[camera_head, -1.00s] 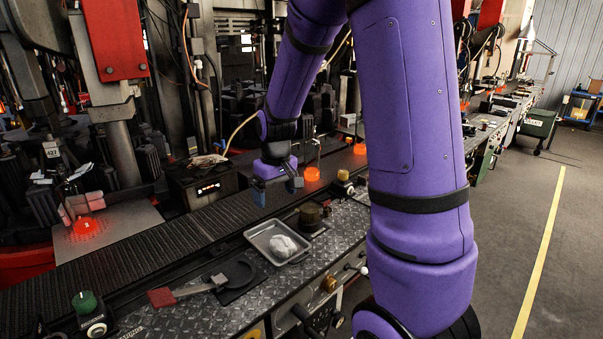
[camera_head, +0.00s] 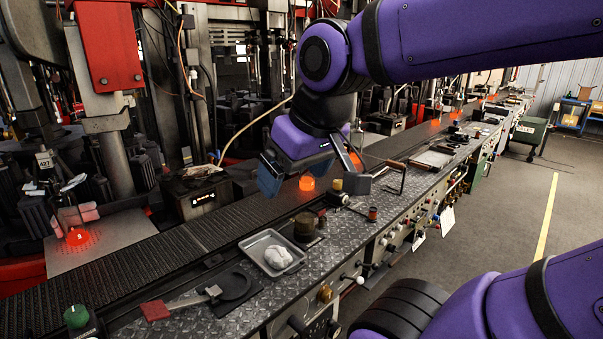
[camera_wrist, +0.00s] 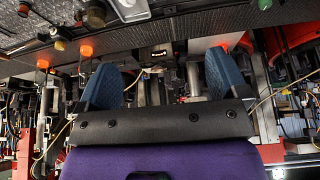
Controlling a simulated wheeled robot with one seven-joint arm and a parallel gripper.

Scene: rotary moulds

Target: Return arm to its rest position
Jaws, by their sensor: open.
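My gripper (camera_head: 308,172) hangs from the bent purple arm above the conveyor and the front ledge, in the middle of the head view. Its two blue-padded fingers stand apart with nothing between them. In the wrist view my gripper (camera_wrist: 160,85) also shows both fingers wide apart and empty. Part of the near finger side is seen at an angle in the head view.
A metal tray (camera_head: 249,246) with a white lump (camera_head: 278,257) sits on the tread-plate ledge. A red-handled tool (camera_head: 172,307) and a green knob (camera_head: 76,316) lie nearer. Glowing orange pieces stand on the conveyor (camera_head: 150,248) and the left press plate (camera_head: 115,247).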

